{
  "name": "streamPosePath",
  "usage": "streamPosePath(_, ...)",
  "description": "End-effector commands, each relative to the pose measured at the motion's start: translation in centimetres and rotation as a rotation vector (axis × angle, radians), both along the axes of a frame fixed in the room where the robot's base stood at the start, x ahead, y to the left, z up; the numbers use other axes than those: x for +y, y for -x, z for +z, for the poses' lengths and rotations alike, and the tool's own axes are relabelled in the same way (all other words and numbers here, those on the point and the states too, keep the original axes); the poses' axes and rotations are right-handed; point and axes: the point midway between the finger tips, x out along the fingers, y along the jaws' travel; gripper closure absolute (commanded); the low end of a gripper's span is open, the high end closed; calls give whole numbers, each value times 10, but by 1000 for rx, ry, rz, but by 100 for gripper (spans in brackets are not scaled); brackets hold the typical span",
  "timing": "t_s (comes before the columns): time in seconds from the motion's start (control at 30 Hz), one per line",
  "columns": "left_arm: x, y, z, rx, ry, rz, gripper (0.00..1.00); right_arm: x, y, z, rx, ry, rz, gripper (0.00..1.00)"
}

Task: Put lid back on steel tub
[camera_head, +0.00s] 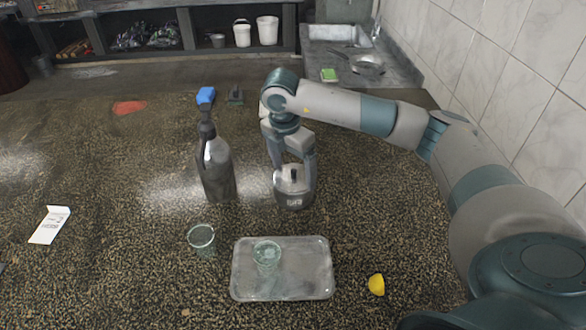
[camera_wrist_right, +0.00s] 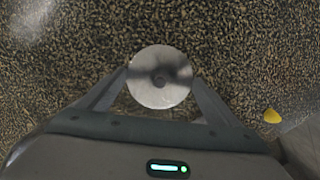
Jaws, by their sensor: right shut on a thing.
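The steel tub (camera_head: 294,202) is a short round grey container with a small label, upright on the speckled counter. Its round lid (camera_head: 288,185) with a dark knob is at the top of the tub, and no gap between them can be made out. My right gripper (camera_head: 294,183) points down, with one finger on each side of the lid, shut on its rim. In the right wrist view the lid (camera_wrist_right: 150,92) shows from above as a grey disc between the fingertips (camera_wrist_right: 160,86) and hides the tub below. My left gripper is not in view.
A dark bottle (camera_head: 217,172) stands close left of the tub. A tray (camera_head: 315,285) with a glass (camera_head: 267,257) is in front, with another glass (camera_head: 202,240) left of it. A lemon piece (camera_head: 376,285) lies front right. Counter right of the tub is clear.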

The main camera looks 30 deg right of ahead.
Motion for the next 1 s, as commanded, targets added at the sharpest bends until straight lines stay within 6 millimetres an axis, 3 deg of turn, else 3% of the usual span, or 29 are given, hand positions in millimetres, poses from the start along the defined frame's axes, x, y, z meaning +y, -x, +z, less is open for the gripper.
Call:
streamPosePath(0.73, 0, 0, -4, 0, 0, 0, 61, 0, 0, 0, -1, 0, 0, 38)
streamPosePath(0.77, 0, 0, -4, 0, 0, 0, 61, 0, 0, 0, -1, 0, 0, 8)
streamPosePath(0.8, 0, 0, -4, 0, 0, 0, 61, 0, 0, 0, -1, 0, 0, 0)
streamPosePath(1.0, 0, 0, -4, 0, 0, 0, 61, 0, 0, 0, 0, 0, 0, 0)
